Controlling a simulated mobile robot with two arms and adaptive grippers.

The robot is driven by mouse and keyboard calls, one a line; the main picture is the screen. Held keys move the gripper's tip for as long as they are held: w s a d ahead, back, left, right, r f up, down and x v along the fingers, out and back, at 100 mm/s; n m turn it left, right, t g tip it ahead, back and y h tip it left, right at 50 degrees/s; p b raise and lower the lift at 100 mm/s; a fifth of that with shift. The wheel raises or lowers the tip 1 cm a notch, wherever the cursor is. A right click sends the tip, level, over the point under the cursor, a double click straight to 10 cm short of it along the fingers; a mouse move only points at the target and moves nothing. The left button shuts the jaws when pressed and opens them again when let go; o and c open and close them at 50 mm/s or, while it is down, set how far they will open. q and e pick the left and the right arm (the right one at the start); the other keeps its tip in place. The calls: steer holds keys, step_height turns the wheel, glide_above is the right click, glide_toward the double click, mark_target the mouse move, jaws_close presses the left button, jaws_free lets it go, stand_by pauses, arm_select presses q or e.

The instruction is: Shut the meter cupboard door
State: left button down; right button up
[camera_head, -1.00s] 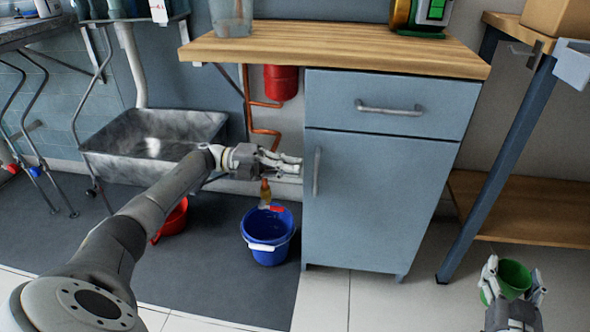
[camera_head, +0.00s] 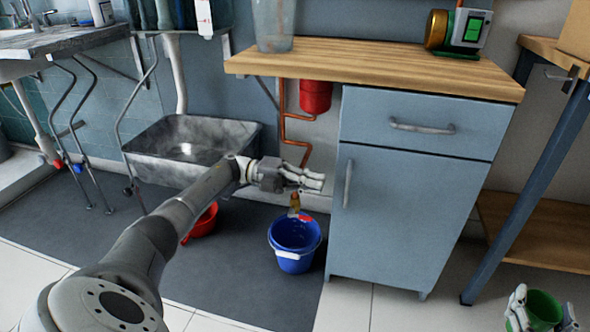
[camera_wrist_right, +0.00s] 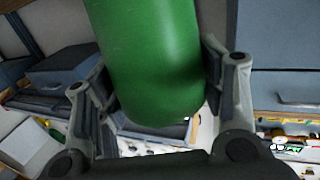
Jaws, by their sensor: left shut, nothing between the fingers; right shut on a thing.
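The blue-grey cupboard (camera_head: 400,215) stands under the wooden counter in the head view. Its door (camera_head: 405,220) looks flush with the front, below a drawer (camera_head: 425,122), and has a vertical handle (camera_head: 347,184) near its left edge. My left gripper (camera_head: 322,182) is shut and empty, just left of the door's left edge at handle height, with a small gap in the picture. My right gripper (camera_head: 545,303) is shut on a green cylindrical thing (camera_head: 543,308) at the bottom right. The green thing (camera_wrist_right: 150,60) fills the space between the fingers in the right wrist view.
A grey sink (camera_head: 190,150) is behind my left arm. A table with a blue leg (camera_head: 525,195) stands right. The floor before the cupboard is clear.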

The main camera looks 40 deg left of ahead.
steer(key=shift+f, duration=0.3)
steer(key=shift+f+b, duration=0.45)
steer(key=shift+b, duration=0.3)
steer(key=shift+f+b, duration=1.1)
arm_select(q)
steer(key=w+a, duration=0.1)
steer(key=a, duration=0.6)
steer(key=shift+w+b, duration=0.3)
steer(key=shift+b, duration=0.1)
arm_select(e)
steer(key=shift+f, duration=0.35)
steer(key=shift+s, duration=0.1)
